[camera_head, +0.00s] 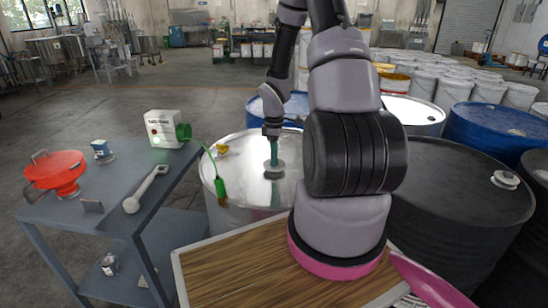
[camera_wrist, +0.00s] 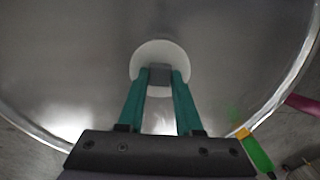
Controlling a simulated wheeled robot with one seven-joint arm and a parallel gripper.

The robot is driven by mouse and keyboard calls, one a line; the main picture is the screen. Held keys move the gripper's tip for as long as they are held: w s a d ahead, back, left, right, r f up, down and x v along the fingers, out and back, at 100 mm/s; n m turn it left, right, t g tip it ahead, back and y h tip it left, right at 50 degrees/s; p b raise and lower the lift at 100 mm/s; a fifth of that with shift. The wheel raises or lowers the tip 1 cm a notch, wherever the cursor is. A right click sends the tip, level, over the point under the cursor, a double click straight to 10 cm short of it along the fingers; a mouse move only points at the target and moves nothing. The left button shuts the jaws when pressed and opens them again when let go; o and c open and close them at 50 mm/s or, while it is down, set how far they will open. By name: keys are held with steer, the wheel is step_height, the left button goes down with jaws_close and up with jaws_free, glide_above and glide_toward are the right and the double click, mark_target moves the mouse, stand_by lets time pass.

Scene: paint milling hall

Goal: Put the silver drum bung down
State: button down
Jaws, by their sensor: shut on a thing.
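The silver drum bung (camera_head: 275,172) is a round pale disc with a small grey block on top, also seen in the wrist view (camera_wrist: 160,50). My gripper (camera_head: 272,150) points down with teal fingers, and in the wrist view (camera_wrist: 159,76) they are shut on the grey block. The bung is over the shiny lid of a silver drum (camera_head: 240,140), well inside the rim. I cannot tell whether it touches the lid.
A green clamp (camera_head: 221,190) on a cable hangs at the drum's rim, and a yellow piece (camera_head: 222,149) is on the rim. A grey cart (camera_head: 110,215) at left holds a red funnel (camera_head: 58,170), a wrench (camera_head: 146,188) and a white box (camera_head: 163,128). A black drum (camera_head: 455,180) stands right.

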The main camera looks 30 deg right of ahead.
steer(key=shift+f, duration=0.15)
steer(key=c, duration=0.6)
jaws_free()
steer(key=s+a+r+m+t, duration=0.1)
steer(key=s+a+r+m, duration=0.15)
steer(key=r, duration=0.75)
steer(key=s+a+r+m+t, duration=0.1)
steer(key=s+a+r+m, duration=0.15)
steer(key=r, duration=0.75)
steer(key=s+a+r+m+t, duration=0.1)
steer(key=s+r+m, duration=0.15)
steer(key=r, duration=0.75)
steer(key=shift+s+a+r+m+t+y, duration=0.35)
steer(key=shift+s+a+r+m+t, duration=0.35)
steer(key=shift+s+a+r+m, duration=0.9)
steer(key=shift+s+a+r+m+t+y, duration=0.3)
steer(key=shift+s+a+r+m+t, duration=0.65)
steer(key=shift+s+r, duration=1.25)
steer(key=shift+s+a+r+m+t+y, duration=0.4)
steer(key=shift+s+a+r+m, duration=0.9)
steer(key=shift+s, duration=1)
